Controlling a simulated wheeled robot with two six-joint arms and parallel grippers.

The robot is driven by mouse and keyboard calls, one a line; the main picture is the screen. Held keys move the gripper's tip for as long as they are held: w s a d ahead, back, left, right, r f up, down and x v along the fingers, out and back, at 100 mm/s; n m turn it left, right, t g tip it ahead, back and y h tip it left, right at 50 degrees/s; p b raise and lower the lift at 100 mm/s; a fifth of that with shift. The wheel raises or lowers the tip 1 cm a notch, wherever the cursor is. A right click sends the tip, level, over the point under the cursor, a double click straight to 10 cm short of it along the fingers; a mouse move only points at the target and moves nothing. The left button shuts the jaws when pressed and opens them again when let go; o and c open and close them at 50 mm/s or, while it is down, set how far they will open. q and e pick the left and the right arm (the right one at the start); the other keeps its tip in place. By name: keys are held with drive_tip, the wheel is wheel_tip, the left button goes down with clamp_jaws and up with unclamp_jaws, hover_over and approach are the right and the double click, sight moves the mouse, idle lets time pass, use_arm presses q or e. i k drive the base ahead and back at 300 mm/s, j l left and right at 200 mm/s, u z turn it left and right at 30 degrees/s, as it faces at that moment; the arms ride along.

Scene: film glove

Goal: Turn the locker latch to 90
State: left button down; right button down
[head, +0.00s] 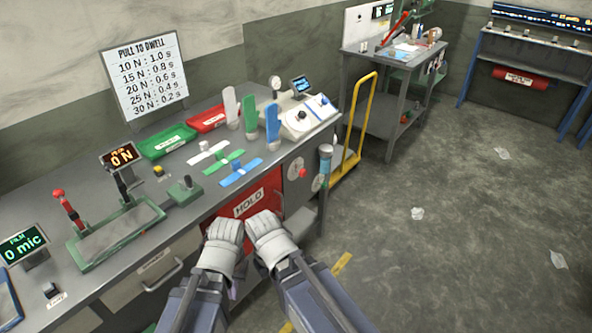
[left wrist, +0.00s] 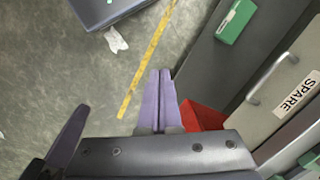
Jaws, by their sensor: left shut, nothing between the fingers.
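A red panel marked HOLD (head: 255,198) is on the workbench front. I cannot tell which part is the locker latch. My left gripper (head: 224,229), in a white glove-like cover, is in front of the bench, just below the red panel. In the left wrist view its purple fingers (left wrist: 158,85) are together with nothing between them. My right gripper (head: 266,226) is close beside it; its fingers are hidden.
The bench top holds a green press (head: 115,232), green and red trays, and several coloured glove shapes. A yellow cart handle (head: 361,110) stands right of the bench. A SPARE drawer handle (left wrist: 268,80) juts out in the left wrist view. Floor to the right is mostly clear.

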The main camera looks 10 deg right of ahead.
sight(302, 172)
drive_tip(key=i+l+z, duration=0.15)
drive_tip(key=l, duration=0.3)
drive_tip(key=i+l+z, duration=0.15)
drive_tip(key=l, duration=0.3)
drive_tip(key=i+l+z, duration=0.15)
drive_tip(key=i+l, duration=0.15)
drive_tip(key=l, duration=0.1)
